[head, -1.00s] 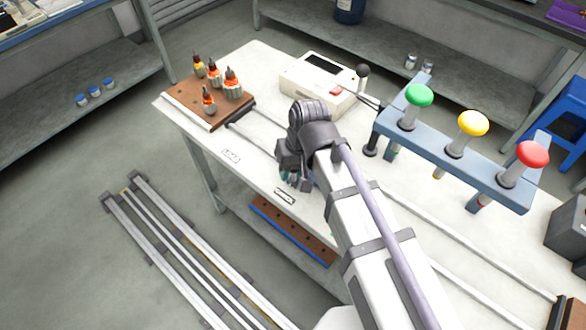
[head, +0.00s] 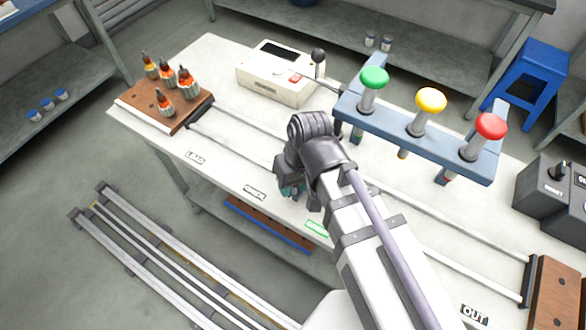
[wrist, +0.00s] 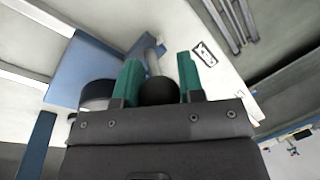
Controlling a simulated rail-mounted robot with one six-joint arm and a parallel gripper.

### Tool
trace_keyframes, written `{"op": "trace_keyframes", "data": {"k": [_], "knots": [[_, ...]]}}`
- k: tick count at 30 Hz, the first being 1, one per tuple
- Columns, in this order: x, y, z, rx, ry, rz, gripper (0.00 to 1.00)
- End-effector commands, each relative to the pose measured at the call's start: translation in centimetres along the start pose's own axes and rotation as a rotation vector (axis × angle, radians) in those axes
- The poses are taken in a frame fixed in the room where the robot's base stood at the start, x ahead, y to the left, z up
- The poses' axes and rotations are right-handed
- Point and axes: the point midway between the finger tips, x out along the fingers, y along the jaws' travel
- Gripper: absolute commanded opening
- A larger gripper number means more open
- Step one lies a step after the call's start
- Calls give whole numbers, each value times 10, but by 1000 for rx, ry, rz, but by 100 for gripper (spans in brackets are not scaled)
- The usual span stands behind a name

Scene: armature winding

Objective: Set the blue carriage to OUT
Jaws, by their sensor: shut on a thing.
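The blue carriage (wrist: 80,68) shows in the wrist view as a flat blue plate, with a metal rod and a black round knob (wrist: 158,91) beside it. My gripper (wrist: 158,70) has its green fingers on either side of the knob and is shut on it. In the head view my gripper (head: 290,188) is at the bench's front side, just right of the second label (head: 255,192). My wrist and arm hide most of the carriage there. The OUT label (head: 475,315) lies farther right, near the brown board (head: 555,295) at the rail end.
Two rails (head: 440,262) run along the bench. At the left end, several orange-topped armatures stand on a brown board (head: 192,108). A blue bar (head: 400,133) with green, yellow and red knobs stands behind my arm. A white box (head: 272,88) with a lever is farther back.

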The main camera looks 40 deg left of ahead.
Motion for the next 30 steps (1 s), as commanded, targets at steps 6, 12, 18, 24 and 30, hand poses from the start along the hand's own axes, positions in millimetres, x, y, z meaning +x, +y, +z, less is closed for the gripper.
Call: {"op": "trace_keyframes", "data": {"k": [6, 12, 18, 24, 30], "knots": [[0, -1, 1, -4, 0, 1, 0], [0, -1, 1, -4, 0, 1, 43], [0, -1, 1, -4, 0, 0, 60], [-1, -1, 1, -4, 0, 0, 60], [-23, -5, 1, -4, 0, 0, 60]]}}
